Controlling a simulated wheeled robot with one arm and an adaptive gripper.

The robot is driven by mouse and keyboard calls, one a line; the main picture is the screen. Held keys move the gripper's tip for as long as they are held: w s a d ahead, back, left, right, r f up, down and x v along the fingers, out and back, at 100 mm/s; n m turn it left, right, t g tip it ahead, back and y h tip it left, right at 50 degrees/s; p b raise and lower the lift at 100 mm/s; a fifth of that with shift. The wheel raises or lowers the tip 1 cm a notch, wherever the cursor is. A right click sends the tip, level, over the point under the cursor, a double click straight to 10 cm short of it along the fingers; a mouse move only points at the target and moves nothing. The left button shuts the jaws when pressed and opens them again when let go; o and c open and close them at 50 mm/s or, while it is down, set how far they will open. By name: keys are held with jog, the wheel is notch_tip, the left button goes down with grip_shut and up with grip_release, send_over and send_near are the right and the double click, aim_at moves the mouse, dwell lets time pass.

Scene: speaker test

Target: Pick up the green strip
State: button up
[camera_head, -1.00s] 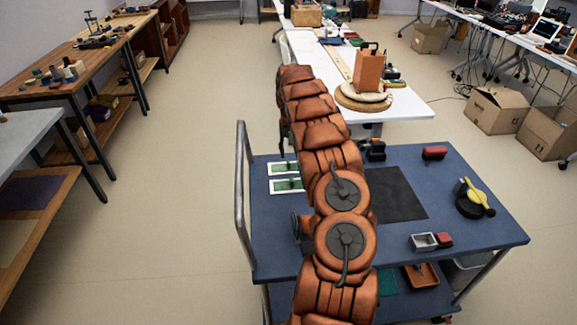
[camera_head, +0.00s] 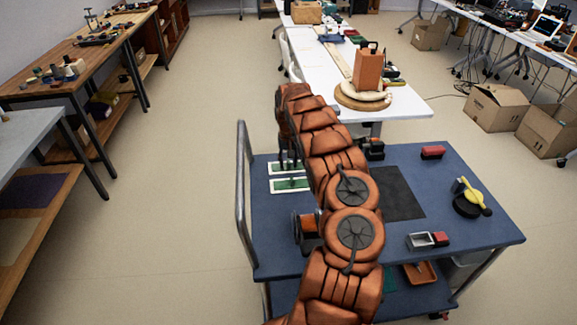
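Two flat green strips with pale borders lie on the left part of the blue cart top. The rear green strip (camera_head: 281,167) is partly covered by my gripper. The front green strip (camera_head: 289,185) lies just nearer and shows more fully, with a small dark mark on it. My gripper (camera_head: 287,164) points down from the far end of my orange arm, over or close to the rear strip. Its dark fingers are small and partly hidden by the arm. I cannot tell whether they touch a strip or how far apart they are.
The blue cart (camera_head: 270,235) has a rail (camera_head: 243,185) on its left. A dark mat (camera_head: 400,195), a red block (camera_head: 433,152), a yellow-and-black item (camera_head: 473,198) and a grey open box (camera_head: 420,242) are right of my arm. A white table (camera_head: 410,108) stands behind.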

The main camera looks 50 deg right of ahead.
grip_shut()
jog(key=shift+r, duration=0.1)
